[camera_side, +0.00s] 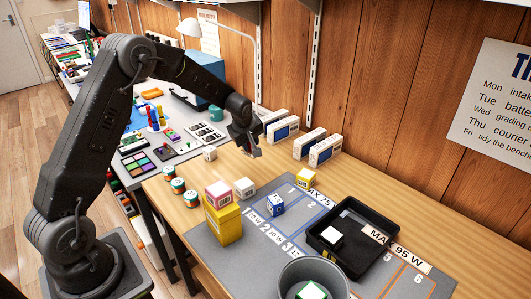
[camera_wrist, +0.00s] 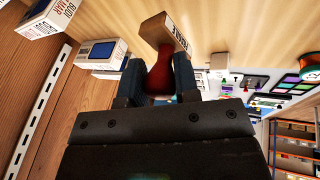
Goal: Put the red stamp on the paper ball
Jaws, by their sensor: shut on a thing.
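My gripper (camera_side: 252,148) is above the wooden bench in the side view, toward the wall. In the wrist view my gripper (camera_wrist: 159,82) is shut on the red stamp (camera_wrist: 160,70), its two fingers on either side of the red handle. The stamp's pale wooden block, with dark lettering on its side, sticks out past the fingertips. In the side view the stamp is too small and covered to make out well. I cannot make out a paper ball for sure in either view. A small whitish object (camera_side: 210,154) lies on the bench left of my gripper.
A yellow block (camera_side: 223,222) carries a pink cube (camera_side: 218,194). White (camera_side: 245,187), blue (camera_side: 276,205) and yellow (camera_side: 305,178) cubes stand near the grey mat (camera_side: 205,250). A black tray (camera_side: 374,218) and a grey bin (camera_side: 312,271) are in front. White boxes (camera_side: 326,150) stand by the wall.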

